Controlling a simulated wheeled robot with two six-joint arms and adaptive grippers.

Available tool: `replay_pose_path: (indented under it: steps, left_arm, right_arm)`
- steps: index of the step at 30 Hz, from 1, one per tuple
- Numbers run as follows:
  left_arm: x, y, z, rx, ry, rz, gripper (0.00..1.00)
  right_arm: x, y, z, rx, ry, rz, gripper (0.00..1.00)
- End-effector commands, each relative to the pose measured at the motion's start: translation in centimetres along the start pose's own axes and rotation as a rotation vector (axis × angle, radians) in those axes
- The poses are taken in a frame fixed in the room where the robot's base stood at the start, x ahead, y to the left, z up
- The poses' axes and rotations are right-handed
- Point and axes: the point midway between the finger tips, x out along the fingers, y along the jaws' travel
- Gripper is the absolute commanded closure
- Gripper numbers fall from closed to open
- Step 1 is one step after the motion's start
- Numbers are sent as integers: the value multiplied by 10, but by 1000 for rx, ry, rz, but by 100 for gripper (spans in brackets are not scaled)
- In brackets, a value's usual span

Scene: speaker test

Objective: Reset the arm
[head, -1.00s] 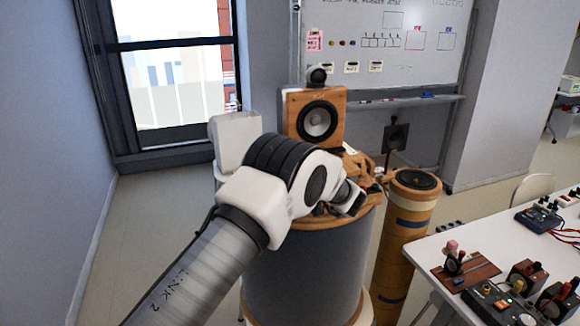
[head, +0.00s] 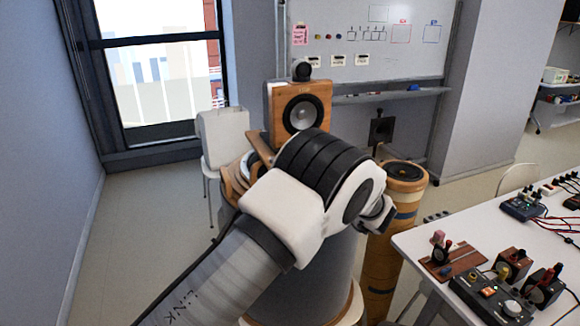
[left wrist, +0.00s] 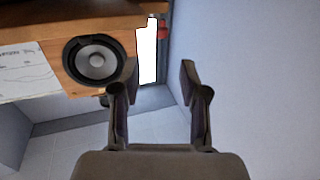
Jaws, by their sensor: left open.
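My left arm comes in from the lower left in the head view, in front of the round grey stand. My left gripper (left wrist: 160,85) is open in the left wrist view, with nothing between its fingers. Its fingers show against the wall and floor. In the head view the wooden speaker (head: 301,112) stands upright behind my arm. My left gripper is mostly hidden behind the arm in that view. My right gripper shows in neither view.
A tall tan cylinder with a speaker on top (head: 405,175) stands right of my arm. A white table (head: 425,243) with several devices is at the right. A white chair (head: 225,135) stands behind left. A whiteboard (head: 385,50) is on the back wall. Floor at the left is clear.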

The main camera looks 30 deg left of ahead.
Motion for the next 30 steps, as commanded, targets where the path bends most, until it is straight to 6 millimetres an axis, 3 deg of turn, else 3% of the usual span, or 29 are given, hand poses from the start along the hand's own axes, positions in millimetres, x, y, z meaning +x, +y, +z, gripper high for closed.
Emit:
replay_pose_path:
  steps: [4,16,19,23,27,30]
  left_arm:
    - [-11,0,0,0,0,-1,56]
    - [-11,0,1,1,-1,-1,56]
    - [-10,-2,16,18,-10,-5,56]
    - [12,-29,76,113,-61,-52,56]
    - [39,-90,184,425,-107,53,56]
    - [35,-134,263,612,-209,239,56]
  right_arm:
    - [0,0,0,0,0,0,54]
    - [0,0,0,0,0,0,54]
    - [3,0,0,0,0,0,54]
    - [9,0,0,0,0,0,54]
    - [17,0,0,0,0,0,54]
    - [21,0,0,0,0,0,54]
